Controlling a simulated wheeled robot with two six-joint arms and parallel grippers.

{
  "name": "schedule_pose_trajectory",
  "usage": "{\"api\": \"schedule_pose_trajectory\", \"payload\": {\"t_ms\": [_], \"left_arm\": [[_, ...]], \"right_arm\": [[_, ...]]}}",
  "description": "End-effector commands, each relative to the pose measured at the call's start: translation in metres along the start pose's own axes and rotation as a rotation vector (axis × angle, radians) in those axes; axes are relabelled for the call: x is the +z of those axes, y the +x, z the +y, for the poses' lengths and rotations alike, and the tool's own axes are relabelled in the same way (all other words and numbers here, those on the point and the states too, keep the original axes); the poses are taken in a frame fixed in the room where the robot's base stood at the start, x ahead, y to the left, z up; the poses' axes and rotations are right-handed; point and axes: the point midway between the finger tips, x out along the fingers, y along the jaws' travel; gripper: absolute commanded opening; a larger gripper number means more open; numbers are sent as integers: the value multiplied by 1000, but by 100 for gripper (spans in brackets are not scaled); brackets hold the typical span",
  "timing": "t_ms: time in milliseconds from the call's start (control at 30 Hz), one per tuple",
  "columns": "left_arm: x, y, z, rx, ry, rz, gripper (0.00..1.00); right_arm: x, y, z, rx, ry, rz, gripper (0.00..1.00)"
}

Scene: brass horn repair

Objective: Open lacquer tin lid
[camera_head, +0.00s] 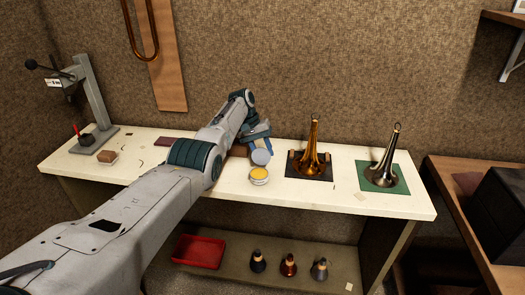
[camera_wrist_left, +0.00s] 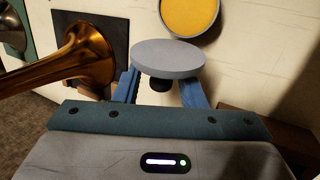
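The lacquer tin (camera_head: 259,181) stands uncovered on the cream bench, its yellow contents showing. It also shows at the top of the left wrist view (camera_wrist_left: 190,34). Its round grey lid (camera_head: 261,157) is off the tin, tilted, just behind it in the head view. In the left wrist view the lid (camera_wrist_left: 168,57) sits at the blue fingertips of my left gripper (camera_wrist_left: 162,88), with a dark knob beneath it between the fingers. My left gripper (camera_head: 258,139) is shut on the lid; the exact contact is hidden behind the disc. My right gripper is not in view.
A brass bell (camera_head: 313,155) on a dark mat and another bell (camera_head: 384,172) on a green mat stand right of the tin. A press stand (camera_head: 92,100) and small block (camera_head: 107,156) are at the left. A red tray (camera_head: 198,252) is on the lower shelf.

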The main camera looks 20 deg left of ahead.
Motion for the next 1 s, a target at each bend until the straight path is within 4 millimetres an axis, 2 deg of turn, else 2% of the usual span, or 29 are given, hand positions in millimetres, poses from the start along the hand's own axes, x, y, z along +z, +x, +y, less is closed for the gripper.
{"api": "schedule_pose_trajectory", "payload": {"t_ms": [167,267,700,800,1000], "left_arm": [[-1,-3,0,0,0,3,37],[-1,-13,0,0,1,5,37],[-2,-93,-1,0,0,3,37],[-1,-102,0,0,0,1,37],[-1,-108,0,-1,0,-1,37]], "right_arm": [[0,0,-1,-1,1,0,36],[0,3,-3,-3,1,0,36],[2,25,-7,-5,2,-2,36],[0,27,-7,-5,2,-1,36],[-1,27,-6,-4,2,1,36]]}}
